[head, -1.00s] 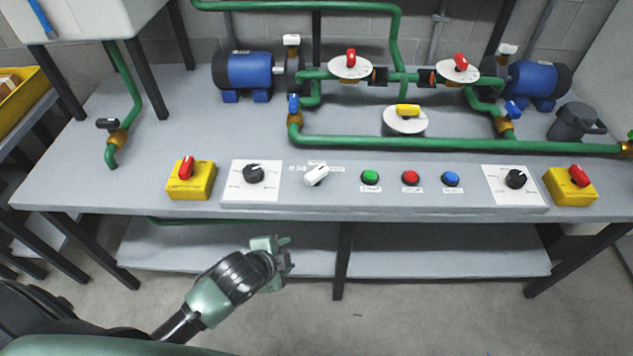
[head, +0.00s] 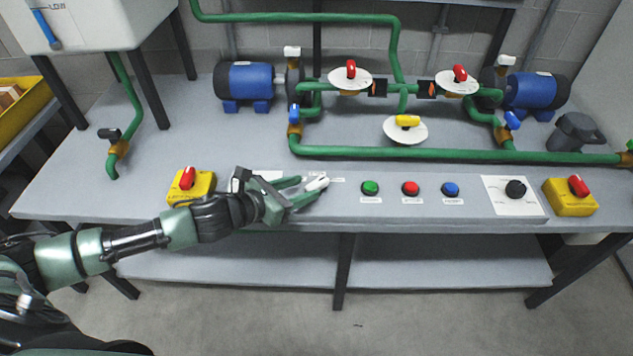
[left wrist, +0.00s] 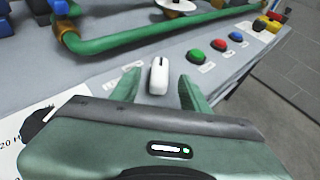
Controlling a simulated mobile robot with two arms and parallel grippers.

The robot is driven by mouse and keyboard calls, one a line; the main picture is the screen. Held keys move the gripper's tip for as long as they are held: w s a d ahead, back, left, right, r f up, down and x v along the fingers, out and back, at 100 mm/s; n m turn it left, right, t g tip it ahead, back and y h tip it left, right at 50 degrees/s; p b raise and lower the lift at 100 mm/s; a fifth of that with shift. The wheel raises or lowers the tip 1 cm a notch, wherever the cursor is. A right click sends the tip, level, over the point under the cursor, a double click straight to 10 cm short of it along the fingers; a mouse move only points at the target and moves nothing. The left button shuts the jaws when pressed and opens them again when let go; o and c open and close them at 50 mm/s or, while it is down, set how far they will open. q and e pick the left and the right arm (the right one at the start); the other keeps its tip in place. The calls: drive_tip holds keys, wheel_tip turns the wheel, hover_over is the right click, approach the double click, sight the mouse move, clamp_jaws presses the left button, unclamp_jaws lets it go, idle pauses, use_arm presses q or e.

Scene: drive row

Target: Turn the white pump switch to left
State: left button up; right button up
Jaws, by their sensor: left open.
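The white pump switch (head: 317,184) sits on the front panel, left of the green button. In the left wrist view the switch (left wrist: 158,76) stands between the two green fingertips, with a gap showing on both sides. My left gripper (head: 306,189) is open and reaches the switch from the left. In the left wrist view its fingers (left wrist: 161,88) point away toward the panel. In the head view the fingers partly cover the switch's base and label. My right gripper is in no view.
Green (head: 370,187), red (head: 410,188) and blue (head: 451,189) buttons lie right of the switch. A yellow box with a red knob (head: 190,186) is on the left. My left arm hides most of the left black dial. Green pipes (head: 450,155) run behind.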

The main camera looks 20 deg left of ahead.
sight(314, 184)
use_arm(q)
drive_tip(key=x, duration=0.5)
drive_tip(key=shift+w+d+f, duration=0.1)
drive_tip(key=shift+w+f, duration=0.05)
drive_tip(key=shift+w, duration=0.15)
clamp_jaws()
